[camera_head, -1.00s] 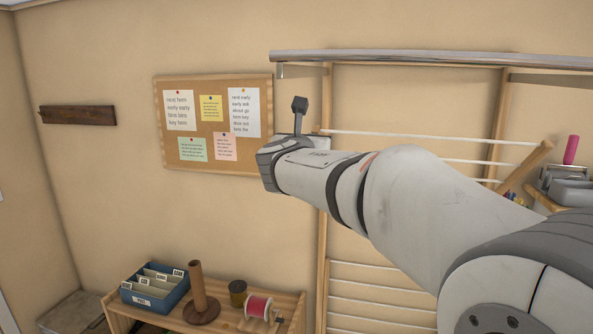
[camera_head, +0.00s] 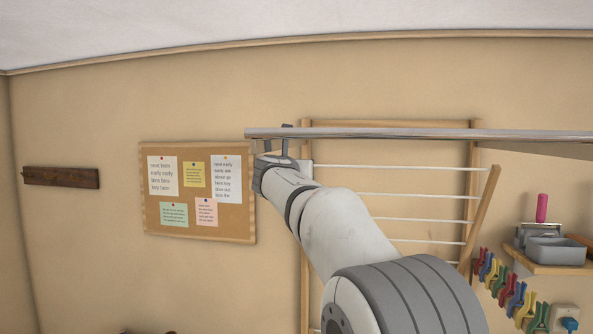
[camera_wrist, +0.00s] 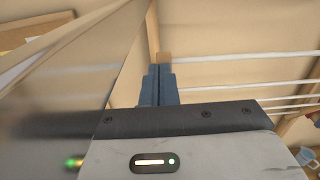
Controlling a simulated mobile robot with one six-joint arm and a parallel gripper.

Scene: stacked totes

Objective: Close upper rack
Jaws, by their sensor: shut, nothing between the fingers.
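The upper rack is a wooden wall frame (camera_head: 388,124) with several white rods and a slanted wooden arm (camera_head: 480,220) on its right. A long metal bar (camera_head: 420,135) crosses in front of its top. My gripper (camera_head: 287,128) is shut and empty at the bar's left part, fingers pointing up. The bar hides part of the fingers, and a dark tip shows above it. Whether they touch the bar is unclear. In the wrist view my closed blue-grey gripper fingers (camera_wrist: 158,85) stand beside the frame, with white rods to the right and a large blurred grey surface on the left.
A cork board (camera_head: 200,220) with notes hangs to the left, with a dark wooden strip (camera_head: 61,177) beyond it. At the right, a shelf (camera_head: 545,265) holds a grey tray (camera_head: 556,250), with coloured clips (camera_head: 517,298) hanging below. The wall between is clear.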

